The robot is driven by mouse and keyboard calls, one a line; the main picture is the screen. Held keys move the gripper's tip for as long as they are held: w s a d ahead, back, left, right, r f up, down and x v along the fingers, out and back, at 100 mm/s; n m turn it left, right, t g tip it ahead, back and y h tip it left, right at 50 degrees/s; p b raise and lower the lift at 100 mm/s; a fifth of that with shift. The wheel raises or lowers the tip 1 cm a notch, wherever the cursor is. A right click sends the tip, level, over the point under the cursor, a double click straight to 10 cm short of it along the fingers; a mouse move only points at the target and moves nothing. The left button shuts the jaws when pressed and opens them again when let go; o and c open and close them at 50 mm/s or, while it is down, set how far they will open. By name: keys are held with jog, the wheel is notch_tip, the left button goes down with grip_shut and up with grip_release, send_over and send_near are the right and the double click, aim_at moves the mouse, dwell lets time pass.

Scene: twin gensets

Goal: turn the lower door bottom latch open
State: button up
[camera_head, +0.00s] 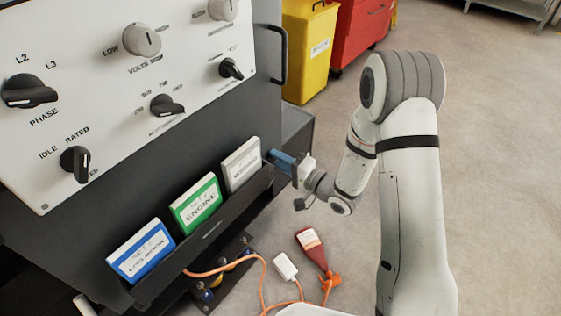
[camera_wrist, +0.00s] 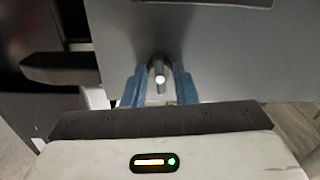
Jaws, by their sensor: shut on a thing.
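In the wrist view, the latch (camera_wrist: 159,74) is a small knob with a bright metal end, set on a grey door panel (camera_wrist: 225,55). My gripper (camera_wrist: 159,88) has its blue fingers on both sides of the latch, shut on it. In the head view, my gripper (camera_head: 283,160) reaches in at the right side of the dark cabinet, just past the binder rack. The latch is hidden in that view. I cannot tell how far the latch is turned.
A rack (camera_head: 212,232) holds a blue binder (camera_head: 141,250), a green binder (camera_head: 195,203) and a white binder (camera_head: 241,164). An orange cable (camera_head: 262,275) and a red bottle-like item (camera_head: 312,248) lie on the floor. A yellow bin (camera_head: 310,50) and red cabinet (camera_head: 362,30) stand behind. Floor at right is clear.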

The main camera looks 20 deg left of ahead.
jog(key=shift+f+n+b, duration=0.15)
jog(key=shift+n+b, duration=6.25)
jog(key=shift+n, duration=2.1)
jog(key=o, duration=1)
jog(key=shift+d, duration=0.1)
jog(key=shift+p+v, duration=0.85)
jog(key=shift+v, duration=3)
jog(key=shift+r, duration=0.2)
